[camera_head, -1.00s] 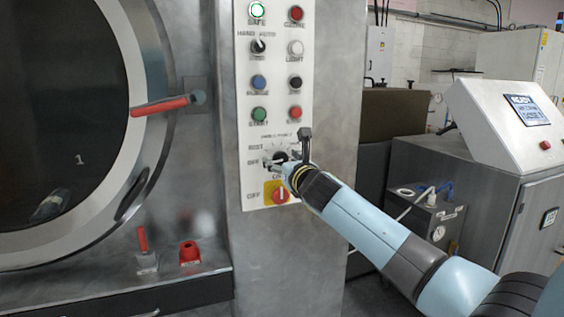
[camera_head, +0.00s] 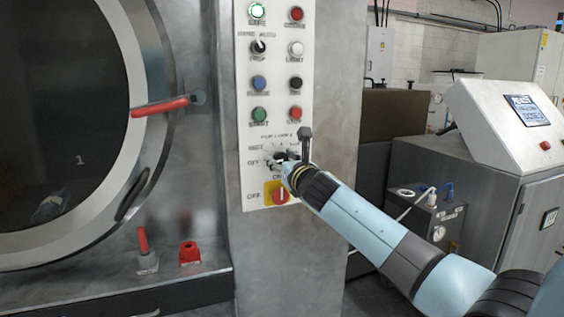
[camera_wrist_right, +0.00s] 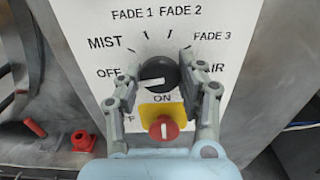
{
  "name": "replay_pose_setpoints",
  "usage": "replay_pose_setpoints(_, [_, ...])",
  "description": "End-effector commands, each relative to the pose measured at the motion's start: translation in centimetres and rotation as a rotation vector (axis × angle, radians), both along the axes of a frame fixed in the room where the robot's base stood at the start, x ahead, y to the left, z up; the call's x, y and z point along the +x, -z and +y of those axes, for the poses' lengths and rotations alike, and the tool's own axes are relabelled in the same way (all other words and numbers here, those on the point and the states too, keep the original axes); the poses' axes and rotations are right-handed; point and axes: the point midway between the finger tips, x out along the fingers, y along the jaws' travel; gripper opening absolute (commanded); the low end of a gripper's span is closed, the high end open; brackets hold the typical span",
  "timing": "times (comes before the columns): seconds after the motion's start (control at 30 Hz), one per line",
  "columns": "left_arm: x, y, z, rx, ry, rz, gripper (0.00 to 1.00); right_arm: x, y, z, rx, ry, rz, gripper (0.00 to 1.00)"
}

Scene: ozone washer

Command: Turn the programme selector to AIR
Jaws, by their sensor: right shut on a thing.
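The programme selector (camera_wrist_right: 158,73) is a dark round knob with a white pointer, low on the white control panel (camera_head: 248,100). In the right wrist view its pointer lies to the left and slightly down, on the OFF side. The AIR label (camera_wrist_right: 214,68) is at the right, partly hidden by a finger. My right gripper (camera_wrist_right: 160,70) is shut on the selector, one finger on each side. In the head view the gripper (camera_head: 284,157) largely hides the knob. My left gripper is not in view.
A red switch on a yellow plate (camera_wrist_right: 176,112) sits just below the selector, between my fingers. Several buttons and a small black-and-white switch (camera_head: 258,46) are above. A round door (camera_head: 130,60) with a red handle (camera_head: 160,106) is at the left. A console (camera_head: 500,125) stands at the right.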

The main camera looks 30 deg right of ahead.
Motion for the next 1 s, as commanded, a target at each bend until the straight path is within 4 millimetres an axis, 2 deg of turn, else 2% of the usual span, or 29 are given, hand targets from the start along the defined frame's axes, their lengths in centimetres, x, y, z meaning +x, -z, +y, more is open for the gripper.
replay_pose_setpoints(0.37, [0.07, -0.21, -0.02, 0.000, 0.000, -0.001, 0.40, -0.01, 0.00, 0.00, 0.208, 0.000, -0.049, 0.06])
replay_pose_setpoints(1.0, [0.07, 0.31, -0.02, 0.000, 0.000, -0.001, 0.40, -0.02, 0.16, -0.03, 0.799, 0.002, -0.191, 0.06])
